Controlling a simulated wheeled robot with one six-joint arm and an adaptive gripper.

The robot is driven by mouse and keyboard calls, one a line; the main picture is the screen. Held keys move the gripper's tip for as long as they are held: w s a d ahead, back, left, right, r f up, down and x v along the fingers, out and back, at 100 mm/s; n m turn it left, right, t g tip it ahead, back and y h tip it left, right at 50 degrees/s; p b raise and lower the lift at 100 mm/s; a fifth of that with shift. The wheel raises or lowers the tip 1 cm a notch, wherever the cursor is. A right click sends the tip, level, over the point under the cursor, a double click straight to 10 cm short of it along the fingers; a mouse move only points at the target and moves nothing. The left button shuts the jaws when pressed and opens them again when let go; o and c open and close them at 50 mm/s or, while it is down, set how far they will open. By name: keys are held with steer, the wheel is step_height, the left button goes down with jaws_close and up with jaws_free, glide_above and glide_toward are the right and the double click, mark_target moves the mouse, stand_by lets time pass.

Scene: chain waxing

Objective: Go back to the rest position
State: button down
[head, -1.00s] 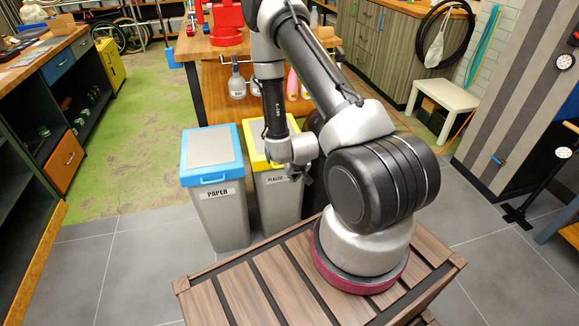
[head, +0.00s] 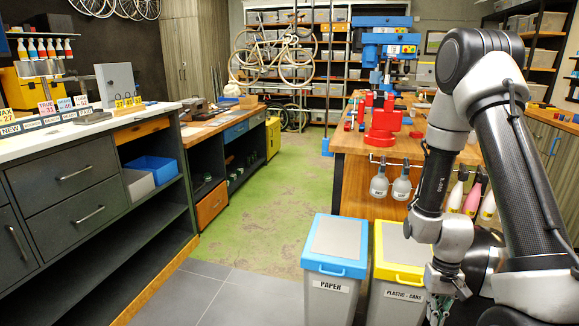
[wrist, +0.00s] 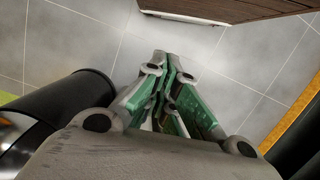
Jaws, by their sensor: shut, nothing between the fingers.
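My gripper (wrist: 168,60) shows in the wrist view with its green-padded fingers together and nothing between them. Grey floor tiles lie beyond the fingertips. In the head view my arm is folded at the right, with its forearm hanging down. My gripper (head: 438,312) is at the bottom edge there, in front of the yellow-lidded bin, and is partly cut off by the frame.
A blue-lidded paper bin (head: 334,262) and a yellow-lidded plastic-cans bin (head: 398,262) stand near my arm. Behind them is a wooden workbench (head: 352,145) with hanging bottles. A dark drawer counter (head: 85,185) lines the left. Green floor (head: 262,212) between is clear.

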steer(key=s+r+t, duration=0.2)
steer(key=s+r, duration=0.1)
steer(key=r, duration=0.9)
steer(key=s+a+r+n+t, duration=0.1)
steer(key=s+r+t, duration=0.1)
steer(key=r, duration=1.1)
steer(key=s+r+t, duration=0.2)
steer(key=s+r, duration=0.3)
steer(key=r, duration=0.7)
steer(key=shift+a+r+n+t, duration=0.25)
steer(key=shift+n+t, duration=0.15)
